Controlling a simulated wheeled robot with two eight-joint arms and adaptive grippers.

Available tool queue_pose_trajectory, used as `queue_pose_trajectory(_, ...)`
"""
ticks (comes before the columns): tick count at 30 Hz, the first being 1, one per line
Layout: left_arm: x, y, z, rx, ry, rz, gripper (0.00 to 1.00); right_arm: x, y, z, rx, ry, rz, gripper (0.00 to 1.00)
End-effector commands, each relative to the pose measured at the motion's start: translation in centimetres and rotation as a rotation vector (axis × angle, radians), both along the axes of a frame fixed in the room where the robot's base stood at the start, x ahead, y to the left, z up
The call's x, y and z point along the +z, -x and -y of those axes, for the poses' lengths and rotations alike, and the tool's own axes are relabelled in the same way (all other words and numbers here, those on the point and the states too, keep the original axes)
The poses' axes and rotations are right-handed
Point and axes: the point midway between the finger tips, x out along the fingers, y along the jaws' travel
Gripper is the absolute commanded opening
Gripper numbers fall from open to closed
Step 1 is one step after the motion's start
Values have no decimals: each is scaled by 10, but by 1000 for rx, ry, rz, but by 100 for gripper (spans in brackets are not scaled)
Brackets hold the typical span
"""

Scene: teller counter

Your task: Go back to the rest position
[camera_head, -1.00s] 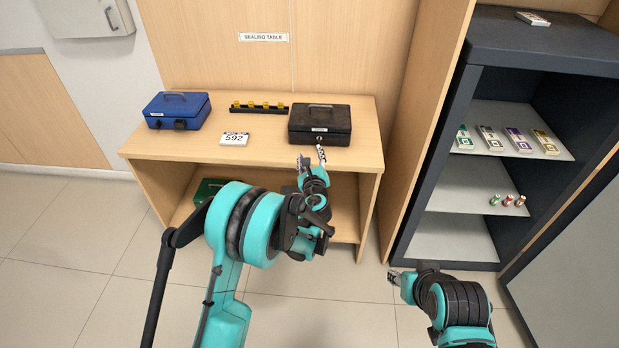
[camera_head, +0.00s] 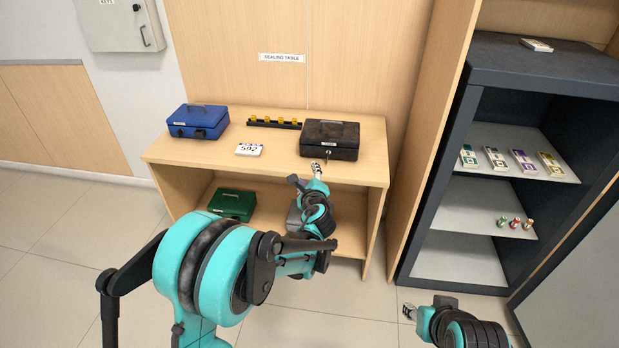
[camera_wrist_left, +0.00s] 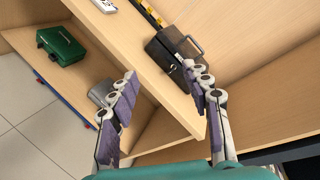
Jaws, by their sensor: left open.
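My left gripper (camera_head: 306,177) is open and empty in front of the table's front edge, just below the black cash box (camera_head: 330,141). In the left wrist view its two fingers (camera_wrist_left: 160,75) are spread apart with nothing between them. The black box (camera_wrist_left: 165,55) is closed and stands on the table beyond the right finger, apart from it as far as I can see. My right gripper (camera_head: 409,312) is at the bottom right over the floor. It is small, and its finger opening is unclear.
The wooden sealing table (camera_head: 200,153) also holds a blue cash box (camera_head: 198,122), a card reading 592 (camera_head: 249,149) and a dark rack with yellow pieces (camera_head: 275,123). A green box (camera_head: 232,204) is on its lower shelf. A dark cabinet (camera_head: 455,170) stands right. Floor at left is clear.

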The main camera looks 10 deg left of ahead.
Motion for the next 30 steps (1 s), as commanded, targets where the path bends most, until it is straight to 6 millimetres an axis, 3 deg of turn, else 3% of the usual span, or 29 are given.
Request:
queue_pose_trajectory(9,2,3,-2,7,16,-1,48,0,0,0,0,0,0,40)
queue_pose_trajectory(14,19,30,-24,88,193,-16,48,0,0,0,0,0,0,40)
queue_pose_trajectory(17,32,66,-45,187,401,-30,48,0,0,0,0,0,0,40)
queue_pose_trajectory(22,41,142,-72,390,787,-57,48,0,0,0,0,0,0,40)
queue_pose_trajectory(30,24,273,-80,744,1362,-95,48,0,0,0,0,0,0,40)
